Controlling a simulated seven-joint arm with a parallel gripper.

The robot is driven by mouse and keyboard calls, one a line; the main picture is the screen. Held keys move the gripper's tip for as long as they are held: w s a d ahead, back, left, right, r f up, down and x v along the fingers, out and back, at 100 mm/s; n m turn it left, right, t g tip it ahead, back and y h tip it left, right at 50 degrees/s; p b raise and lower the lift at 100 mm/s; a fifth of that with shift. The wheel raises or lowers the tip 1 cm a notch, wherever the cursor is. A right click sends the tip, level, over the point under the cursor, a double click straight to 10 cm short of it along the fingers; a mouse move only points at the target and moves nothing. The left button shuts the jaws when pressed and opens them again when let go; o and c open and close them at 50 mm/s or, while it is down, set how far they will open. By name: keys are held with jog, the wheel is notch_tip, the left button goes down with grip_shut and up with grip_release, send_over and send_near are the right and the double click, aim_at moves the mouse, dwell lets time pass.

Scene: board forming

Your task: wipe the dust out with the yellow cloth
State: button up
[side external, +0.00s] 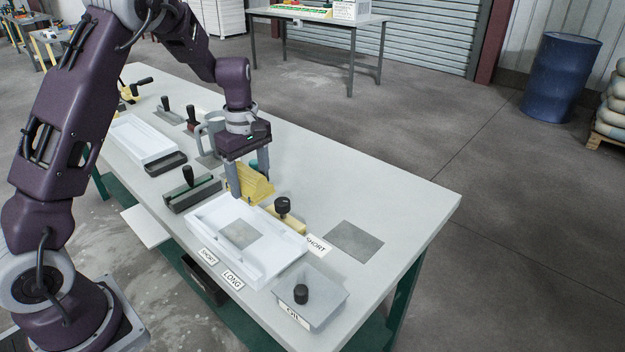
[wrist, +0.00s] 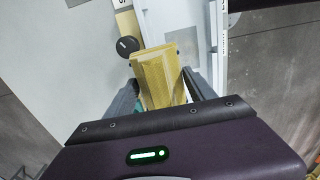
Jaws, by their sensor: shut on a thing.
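The yellow cloth (side external: 256,186) is a folded, ridged wad between the fingers of my gripper (side external: 250,181), which is shut on it. The cloth also shows in the wrist view (wrist: 157,72), jutting out between the fingertips (wrist: 160,88). In the side view my gripper is at the far edge of a white shallow mould (side external: 205,221). I cannot tell whether the cloth touches the table or mould. A grey square patch (side external: 240,234) lies on the mould floor; I cannot tell whether it is dust.
A yellow block with a black knob (side external: 285,213) stands along the mould's far right side. An oil box (side external: 322,291) is in front of it. A green-grey block with a black handle (side external: 190,192) stands left. A grey plate (side external: 354,241) lies right; the table's far right is clear.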

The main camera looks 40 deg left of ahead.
send_over(231, 225)
jog(key=shift+s+d+f, duration=0.1)
jog(key=shift+d+f, duration=0.05)
jog(key=shift+f, duration=3.55)
jog(key=shift+d+f, duration=0.55)
jog(key=shift+f, duration=0.15)
jog(key=shift+c, duration=0.6)
jog(key=shift+d, duration=3.55)
jog(key=shift+a, duration=3.95)
jog(key=shift+a+r, duration=0.15)
jog(key=shift+a, duration=0.1)
notch_tip(231, 225, up, 8)
jog(key=shift+d, duration=0.1)
